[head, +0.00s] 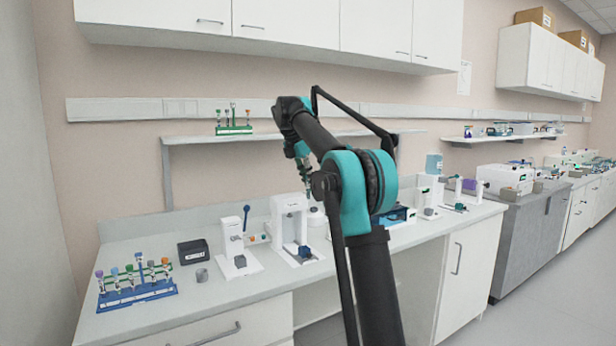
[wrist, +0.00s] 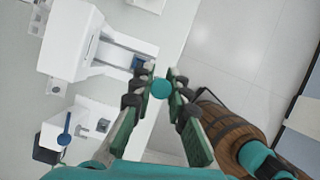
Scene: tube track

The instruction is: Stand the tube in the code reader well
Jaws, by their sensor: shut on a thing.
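My gripper (wrist: 162,84) is shut on a tube with a round teal cap (wrist: 161,89), seen almost end-on between the fingertips in the wrist view. The tube's body below the cap is hidden there. In the head view my arm hides most of the gripper. A tall white device (head: 291,222) with a dark blue-grey block (head: 304,252) at its foot stands near the gripper; it also shows in the wrist view (wrist: 78,32). I cannot tell for certain which device is the code reader, and its well is not clear.
A smaller white device (head: 238,262) with a blue lever stands left of the tall one. A green rack (head: 234,129) stands on the shelf above.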

